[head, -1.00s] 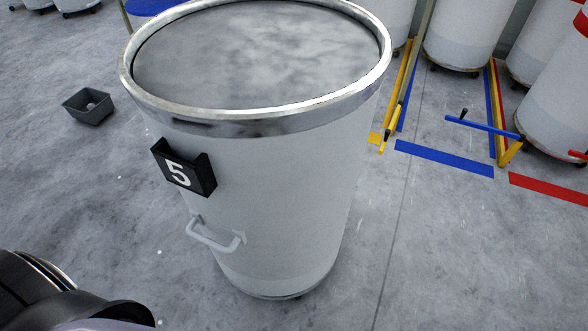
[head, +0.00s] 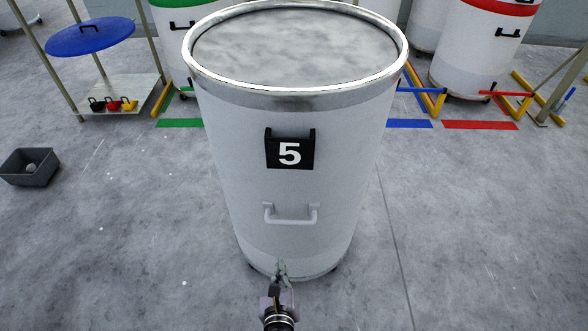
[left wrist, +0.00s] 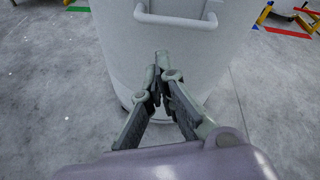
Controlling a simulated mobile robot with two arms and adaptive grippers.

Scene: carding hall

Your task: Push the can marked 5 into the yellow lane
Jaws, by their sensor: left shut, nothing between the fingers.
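The can marked 5 (head: 335,210) stands upright in the middle of the head view, a tall pale can with a metal rim, a black number plate (head: 289,153) and a grey handle (head: 291,214) facing me. Its lower wall also fills the upper middle of the left wrist view (left wrist: 130,60). My left gripper (head: 281,268) is shut and empty at the can's lower front, below the handle. I cannot tell whether its tips touch the wall. No yellow floor strip shows now; the can hides the floor between the green and blue strips. My right gripper is not in view.
Behind the can are a green strip (head: 180,123), a blue strip (head: 410,123) and a red strip (head: 481,125), with yellow rails and more cans. A grey bin (head: 30,167) and a cart with a blue top (head: 90,37) stand left.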

